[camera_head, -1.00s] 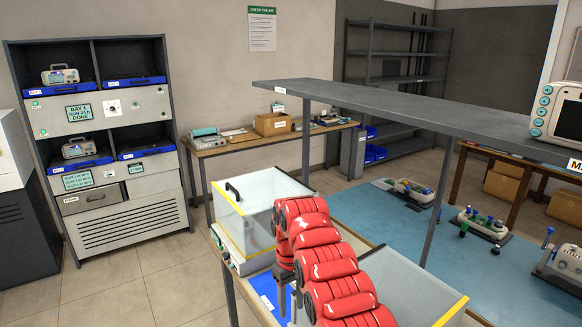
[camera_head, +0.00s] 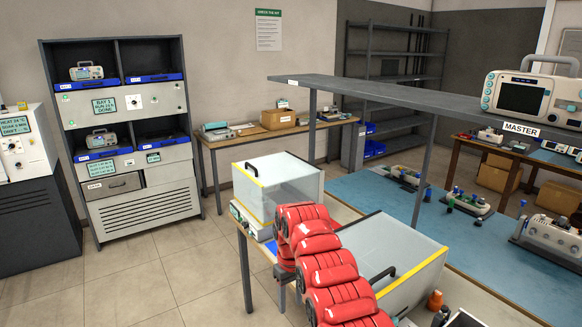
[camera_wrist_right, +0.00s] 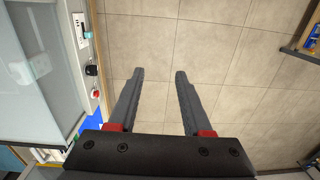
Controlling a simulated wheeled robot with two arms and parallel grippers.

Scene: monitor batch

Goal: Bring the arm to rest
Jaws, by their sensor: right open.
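My right arm (camera_head: 325,262), in red segments, rises from the bottom of the head view and bends down at its far end. Its gripper hangs at the side of a bench with clear-sided boxes; in the head view it is mostly hidden by the arm. In the right wrist view my right gripper (camera_wrist_right: 159,78) is open, its two dark fingers apart with nothing between them. Tiled floor lies below. My left gripper is not in view.
Two clear-walled boxes (camera_head: 268,174) with yellow edges stand on the bench close to the arm. A grey shelf (camera_head: 400,97) carries a monitor (camera_head: 535,98) marked MASTER. A rack (camera_head: 140,202) with monitors stands at left. The tiled floor (camera_head: 195,262) between is clear.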

